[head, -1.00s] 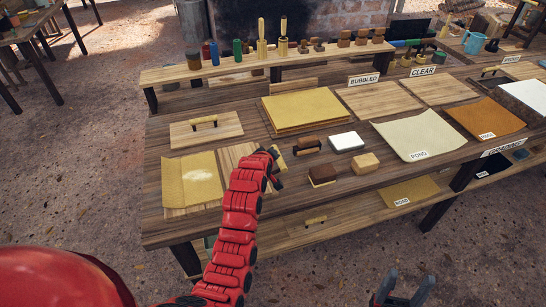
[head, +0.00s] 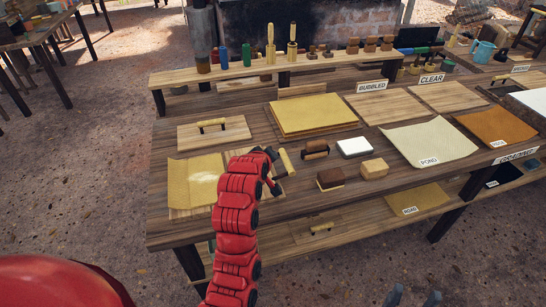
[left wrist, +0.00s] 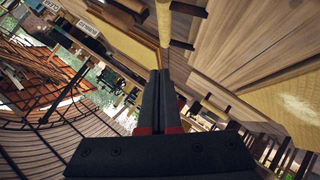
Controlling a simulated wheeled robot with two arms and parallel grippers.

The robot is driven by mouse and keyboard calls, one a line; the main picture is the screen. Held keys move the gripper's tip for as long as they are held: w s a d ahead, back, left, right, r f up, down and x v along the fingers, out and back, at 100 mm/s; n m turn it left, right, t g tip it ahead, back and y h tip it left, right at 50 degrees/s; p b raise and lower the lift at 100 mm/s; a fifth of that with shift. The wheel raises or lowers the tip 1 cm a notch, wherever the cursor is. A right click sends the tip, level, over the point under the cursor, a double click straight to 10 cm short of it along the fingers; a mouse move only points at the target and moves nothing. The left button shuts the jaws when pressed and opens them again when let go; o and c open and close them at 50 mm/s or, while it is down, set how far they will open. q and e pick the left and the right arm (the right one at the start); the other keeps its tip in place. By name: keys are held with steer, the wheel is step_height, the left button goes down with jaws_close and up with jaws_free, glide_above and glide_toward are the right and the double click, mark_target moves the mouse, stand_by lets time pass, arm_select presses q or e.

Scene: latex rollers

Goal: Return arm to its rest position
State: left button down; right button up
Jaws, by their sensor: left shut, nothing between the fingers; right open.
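My left arm comes in from the bottom of the head view and reaches over the table's front part. Its gripper (left wrist: 160,95) shows in the left wrist view with both black fingers together and nothing between them. In the head view the arm mostly hides this gripper. A pale yellow cylindrical piece (head: 288,160) shows just beyond the arm's end; whether they touch is unclear. My right gripper (head: 414,299) is open at the bottom edge of the head view, with only its fingertips showing, in front of the table and away from its objects.
The wooden table (head: 290,208) holds a brown roller (head: 316,149), a white-topped block (head: 354,147), two brushes or blocks, a yellow sheet stack (head: 311,115) and a sheet labelled POND (head: 428,140). A raised shelf (head: 230,74) with bottles stands behind.

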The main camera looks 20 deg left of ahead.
arm_select(q)
steer(key=shift+b+v, duration=0.3)
steer(key=shift+v, duration=0.85)
